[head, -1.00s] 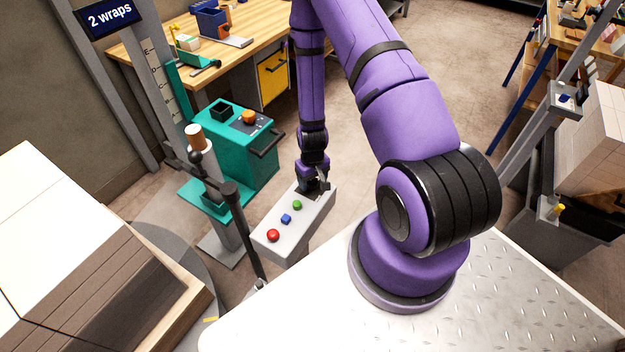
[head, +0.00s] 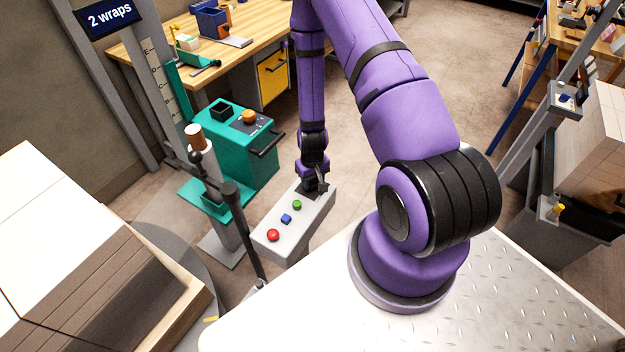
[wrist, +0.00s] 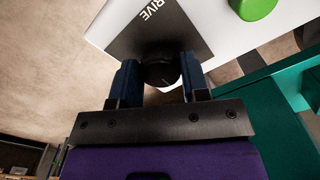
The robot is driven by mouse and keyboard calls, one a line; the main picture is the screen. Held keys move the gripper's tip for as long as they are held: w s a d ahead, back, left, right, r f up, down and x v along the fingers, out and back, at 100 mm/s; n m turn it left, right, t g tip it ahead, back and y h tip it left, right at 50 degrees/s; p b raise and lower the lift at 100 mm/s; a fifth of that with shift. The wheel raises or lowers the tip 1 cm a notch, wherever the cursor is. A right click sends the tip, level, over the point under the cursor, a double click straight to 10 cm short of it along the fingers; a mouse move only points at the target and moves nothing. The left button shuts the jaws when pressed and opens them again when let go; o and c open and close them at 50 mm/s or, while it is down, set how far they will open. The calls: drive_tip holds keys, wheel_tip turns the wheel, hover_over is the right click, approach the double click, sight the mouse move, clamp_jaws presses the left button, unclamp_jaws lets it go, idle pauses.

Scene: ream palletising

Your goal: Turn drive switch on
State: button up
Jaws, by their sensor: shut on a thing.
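The drive switch (wrist: 158,72) is a round black knob on a dark plate marked "RIVE" in the wrist view; the first letter is not visible. The plate sits on a light grey control box (head: 276,246), at its far end in the head view. My gripper (wrist: 160,78) has a dark blue finger on each side of the knob and is shut on it. In the head view my gripper (head: 314,187) covers the knob. The box also carries a green button (head: 297,205), a blue button (head: 286,218) and a red button (head: 273,235).
A teal machine (head: 236,150) with an orange knob stands left of my gripper. A dark upright post (head: 245,225) stands close left of the box. A pallet stack (head: 75,265) is at the lower left. A sign (head: 109,16) reads "2 wraps".

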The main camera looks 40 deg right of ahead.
sight(312, 181)
drive_tip(key=m, duration=0.3)
drive_tip(key=shift+m, duration=0.4)
drive_tip(key=m, duration=0.4)
drive_tip(key=shift+m, duration=0.3)
drive_tip(key=m, duration=0.4)
drive_tip(key=shift+w+m, duration=0.1)
drive_tip(key=shift+m, duration=2.3)
drive_tip(key=o, duration=0.9)
drive_tip(key=shift+o, duration=0.2)
drive_tip(key=shift+r, duration=0.1)
wheel_tip(312, 181, up, 11)
drive_tip(key=shift+f, duration=0.2)
